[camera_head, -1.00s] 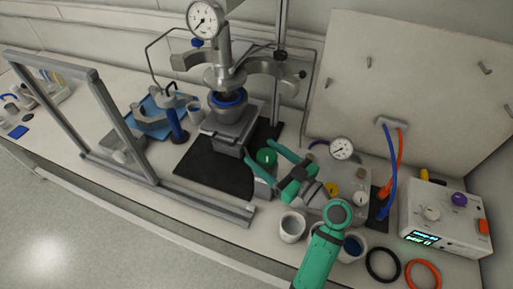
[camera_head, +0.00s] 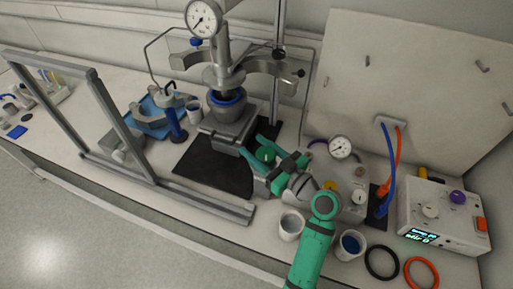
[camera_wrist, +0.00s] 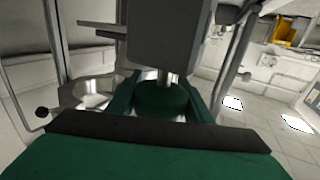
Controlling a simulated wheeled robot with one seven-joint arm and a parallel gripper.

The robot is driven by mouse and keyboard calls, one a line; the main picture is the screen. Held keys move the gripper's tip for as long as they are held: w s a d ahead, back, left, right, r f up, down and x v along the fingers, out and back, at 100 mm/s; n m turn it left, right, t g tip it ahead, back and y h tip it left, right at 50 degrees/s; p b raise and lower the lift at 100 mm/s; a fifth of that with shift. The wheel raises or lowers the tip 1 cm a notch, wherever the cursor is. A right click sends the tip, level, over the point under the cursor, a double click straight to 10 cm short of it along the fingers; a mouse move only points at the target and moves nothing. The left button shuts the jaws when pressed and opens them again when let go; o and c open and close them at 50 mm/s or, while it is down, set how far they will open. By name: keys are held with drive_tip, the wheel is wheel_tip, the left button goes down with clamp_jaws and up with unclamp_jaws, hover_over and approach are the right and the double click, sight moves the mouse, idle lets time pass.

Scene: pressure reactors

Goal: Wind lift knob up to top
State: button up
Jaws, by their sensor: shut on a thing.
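The lift knob (camera_head: 265,154) is a round green knob at the front right of the reactor's lift base (camera_head: 232,136). In the wrist view the dark green knob (camera_wrist: 162,101) sits on a short metal shaft under a grey block. My gripper (camera_head: 262,151) has its green fingers on both sides of the knob. In the wrist view the fingers of my gripper (camera_wrist: 162,104) are closed against the knob's sides. The grey vessel (camera_head: 227,106) with a blue ring stands on the lift, beneath the stirrer head (camera_head: 224,77).
A grey metal frame (camera_head: 118,113) stands at the left. White cups (camera_head: 291,226), a control box with a gauge (camera_head: 340,147), and blue and orange hoses (camera_head: 391,165) lie close around my arm. A white panel (camera_head: 420,80) stands behind.

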sight(266, 147)
drive_tip(key=shift+t, duration=0.3)
drive_tip(key=m+t+h, duration=0.1)
drive_tip(key=h, duration=0.1)
drive_tip(key=m+t+h, duration=0.1)
drive_tip(key=m+h, duration=0.1)
drive_tip(key=w+d+m+t+h, duration=0.1)
drive_tip(key=m+t+h, duration=0.1)
drive_tip(key=shift+h, duration=0.3)
drive_tip(key=shift+w+d+r+m+t+h, duration=0.1)
drive_tip(key=shift+d+m+t+h, duration=0.2)
drive_tip(key=shift+m+h, duration=0.95)
drive_tip(key=shift+d+f+m+t+h, duration=0.1)
drive_tip(key=shift+d+m+h, duration=0.45)
drive_tip(key=shift+h, duration=1.2)
drive_tip(key=shift+w+d+r+m+t+h, duration=0.1)
drive_tip(key=shift+d+m+t+h, duration=0.1)
drive_tip(key=shift+m+h, duration=1.15)
drive_tip(key=shift+s+d+m+g+h, duration=0.35)
drive_tip(key=shift+d+m+g+h, duration=0.15)
drive_tip(key=shift+m+g+h, duration=1.55)
drive_tip(key=shift+s+d+m+g+h, duration=0.5)
drive_tip(key=shift+m+g+h, duration=0.9)
drive_tip(key=shift+h, duration=1.25)
drive_tip(key=shift+s+d+m+g+h, duration=0.25)
drive_tip(key=shift+d+m+g+h, duration=0.3)
drive_tip(key=shift+m+g+h, duration=1.25)
drive_tip(key=shift+f+m+t+h, duration=0.2)
drive_tip(key=shift+m+t+h, duration=0.1)
drive_tip(key=shift+h, duration=0.35)
